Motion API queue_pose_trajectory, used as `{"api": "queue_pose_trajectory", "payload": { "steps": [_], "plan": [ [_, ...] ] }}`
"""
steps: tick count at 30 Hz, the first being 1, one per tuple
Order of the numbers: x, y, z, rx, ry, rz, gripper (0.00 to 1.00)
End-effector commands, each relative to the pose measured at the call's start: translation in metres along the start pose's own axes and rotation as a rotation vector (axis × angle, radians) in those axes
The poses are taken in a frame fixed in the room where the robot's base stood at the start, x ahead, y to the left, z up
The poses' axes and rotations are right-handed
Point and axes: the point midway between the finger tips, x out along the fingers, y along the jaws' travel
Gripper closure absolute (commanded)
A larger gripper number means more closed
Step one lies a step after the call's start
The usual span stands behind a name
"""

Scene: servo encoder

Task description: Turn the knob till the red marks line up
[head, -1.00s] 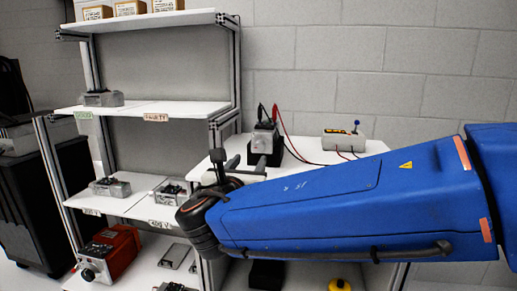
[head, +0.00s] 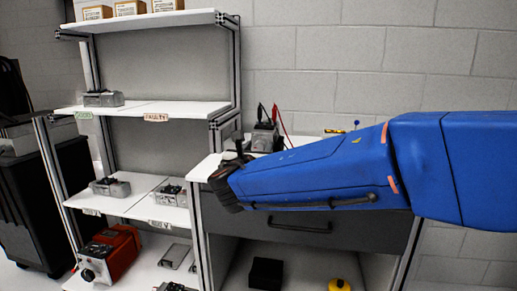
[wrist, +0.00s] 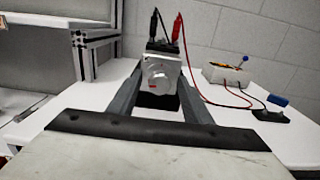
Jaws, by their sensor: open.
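The servo encoder (head: 265,138) stands on the white bench top, with black and red clips on top. In the wrist view its pale metal face carries a round knob (wrist: 158,73). Small red marks show on that face, but they are too small to tell whether they line up. My gripper (wrist: 160,78) is open, with one dark finger on each side of the knob in the picture. I cannot tell whether the fingers touch it. In the head view my wrist and arm hide most of the gripper.
A grey box with a blue-topped post (wrist: 228,74) stands right of the encoder, joined by red and black leads. A black item (wrist: 270,115) and a blue block (wrist: 277,100) lie farther right. A shelf rack (head: 150,108) stands left. A drawer (head: 300,232) is below the bench top.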

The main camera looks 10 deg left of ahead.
Motion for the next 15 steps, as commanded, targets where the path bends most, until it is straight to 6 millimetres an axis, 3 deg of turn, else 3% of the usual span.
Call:
{"api": "queue_pose_trajectory", "payload": {
  "steps": [5,11,15],
  "plan": [
    [0.0,0.0,0.0,0.0,0.0,0.0,0.55],
    [-0.0001,0.0001,-0.0001,0.0,0.0,0.0,0.96],
    [-0.0002,0.0001,-0.0001,0.001,0.0,0.0,0.96]
  ]
}}
